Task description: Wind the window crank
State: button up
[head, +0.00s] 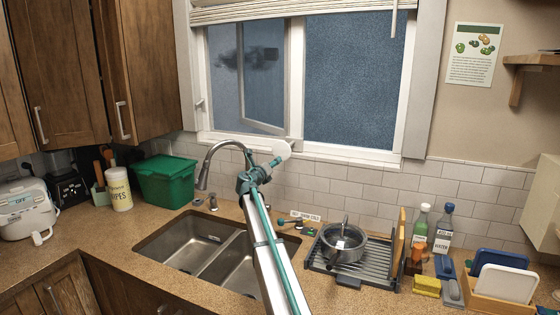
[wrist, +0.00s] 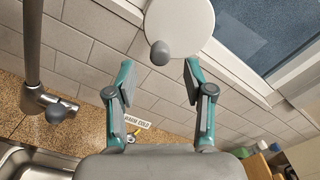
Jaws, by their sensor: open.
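The window crank shows in the wrist view as a white round disc (wrist: 185,18) with a grey knob (wrist: 160,52) on its lower left part. In the head view the white disc (head: 281,149) is near the window's lower frame, just beyond my gripper (head: 275,163). In the wrist view my gripper (wrist: 158,77) is open, its two teal fingers apart. The knob shows between and just ahead of the fingertips, and neither finger appears to touch it. The window (head: 285,80) has a casement sash (head: 263,85) that stands swung open.
The faucet (head: 222,150) rises left of my gripper, over the double sink (head: 190,242). A dish rack (head: 372,272) with a pot (head: 343,243) stands to the right. Bottles (head: 443,228) stand farther right. A green bin (head: 164,181) sits at left. White tiles line the wall.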

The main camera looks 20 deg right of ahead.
jog(key=m+b, duration=2.6)
jog(key=b, duration=0.3)
jog(key=shift+m, duration=0.3)
jog(key=shift+w+d+r, duration=0.1)
jog(key=shift+w+d, duration=0.05)
jog(key=shift+w, duration=0.05)
jog(key=shift+x, duration=2.3)
